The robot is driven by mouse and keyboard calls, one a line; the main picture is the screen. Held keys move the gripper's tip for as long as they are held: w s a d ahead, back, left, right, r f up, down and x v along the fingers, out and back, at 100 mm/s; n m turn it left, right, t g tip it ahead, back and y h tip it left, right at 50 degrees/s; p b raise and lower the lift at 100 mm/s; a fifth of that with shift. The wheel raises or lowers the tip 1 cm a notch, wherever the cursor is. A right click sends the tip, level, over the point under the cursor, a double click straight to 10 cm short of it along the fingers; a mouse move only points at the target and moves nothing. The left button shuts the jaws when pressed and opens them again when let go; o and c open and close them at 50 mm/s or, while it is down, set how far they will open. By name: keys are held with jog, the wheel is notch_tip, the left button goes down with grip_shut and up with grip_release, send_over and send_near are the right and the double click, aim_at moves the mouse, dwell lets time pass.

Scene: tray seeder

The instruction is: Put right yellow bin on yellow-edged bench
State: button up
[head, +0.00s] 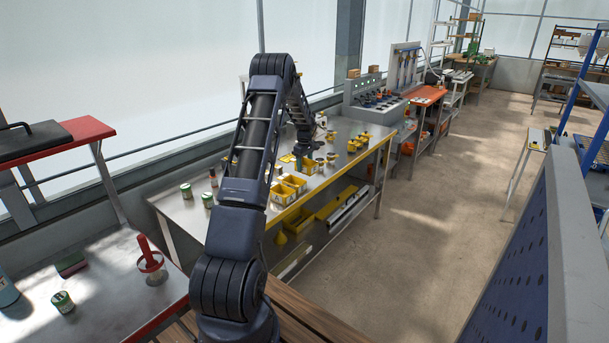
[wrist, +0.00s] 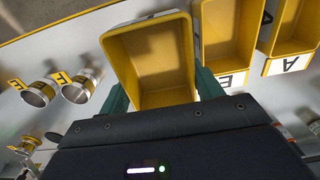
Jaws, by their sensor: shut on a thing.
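My gripper (head: 303,160) is shut on a yellow bin (wrist: 152,60); its green fingers are at the bin's left and right sides in the wrist view (wrist: 162,94). The bin is open-topped and looks empty. In the head view the held bin (head: 309,168) is small and partly hidden by my gripper, over the metal bench with the yellow edge (head: 340,176). I cannot tell whether its base touches the bench. Two more yellow bins, labelled E (wrist: 228,40) and A (wrist: 292,30), stand beside it to the right in the wrist view.
Round metal cups with yellow tags (wrist: 38,94) stand left of the held bin in the wrist view. Green-labelled cans (head: 186,191) stand at the bench's left end. More yellow bins (head: 322,211) sit on the lower shelf. The floor right of the bench is clear.

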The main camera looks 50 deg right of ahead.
aim_at(305, 173)
jog(key=shift+f, duration=2.85)
jog(key=o, duration=0.8)
jog(key=shift+f, duration=0.1)
jog(key=shift+c, duration=0.2)
notch_tip(305, 173, up, 12)
jog(key=shift+r, duration=0.15)
